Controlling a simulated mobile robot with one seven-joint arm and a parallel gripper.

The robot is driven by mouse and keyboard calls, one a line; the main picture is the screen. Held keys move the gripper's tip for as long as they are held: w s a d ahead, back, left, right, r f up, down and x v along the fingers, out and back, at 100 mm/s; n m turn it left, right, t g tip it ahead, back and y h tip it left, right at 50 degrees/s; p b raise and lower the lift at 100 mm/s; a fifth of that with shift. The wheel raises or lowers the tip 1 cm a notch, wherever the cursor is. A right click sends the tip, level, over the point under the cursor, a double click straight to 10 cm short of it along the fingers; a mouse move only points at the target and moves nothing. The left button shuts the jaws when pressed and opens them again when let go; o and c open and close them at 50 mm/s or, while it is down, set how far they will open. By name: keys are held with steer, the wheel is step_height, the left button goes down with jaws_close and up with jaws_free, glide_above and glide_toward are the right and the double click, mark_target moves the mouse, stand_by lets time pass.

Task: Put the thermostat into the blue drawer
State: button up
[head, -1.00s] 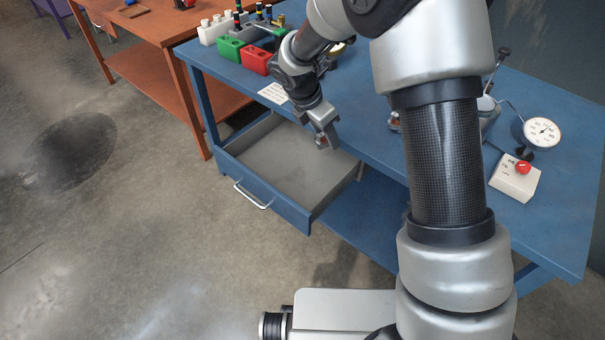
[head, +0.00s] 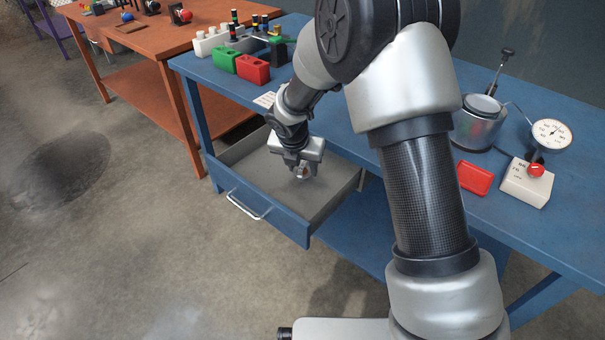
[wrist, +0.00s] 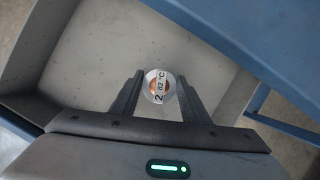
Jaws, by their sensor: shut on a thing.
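The blue drawer (head: 272,215) is pulled out from the blue bench, and its grey inside looks empty. My gripper (head: 301,173) is over the drawer's right half, pointing down. It is shut on the thermostat (wrist: 159,87), a small round piece with a white label reading "2" and "82 °C" and an orange-brown centre. The thermostat sits between the two dark fingers in the wrist view (wrist: 160,92), above the drawer's grey floor. In the head view the thermostat (head: 302,172) is small and partly hidden by the fingers. The height above the floor is hard to tell.
The bench top (head: 355,135) holds a green block (head: 223,60), a red block (head: 253,69), a red tray (head: 475,178), a metal pot (head: 478,125), a dial gauge (head: 552,135) and a white box with a red knob (head: 526,185). The drawer's side walls stand around my gripper.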

steer(key=shift+f, duration=0.8)
steer(key=shift+f, duration=0.1)
steer(key=o, duration=1.1)
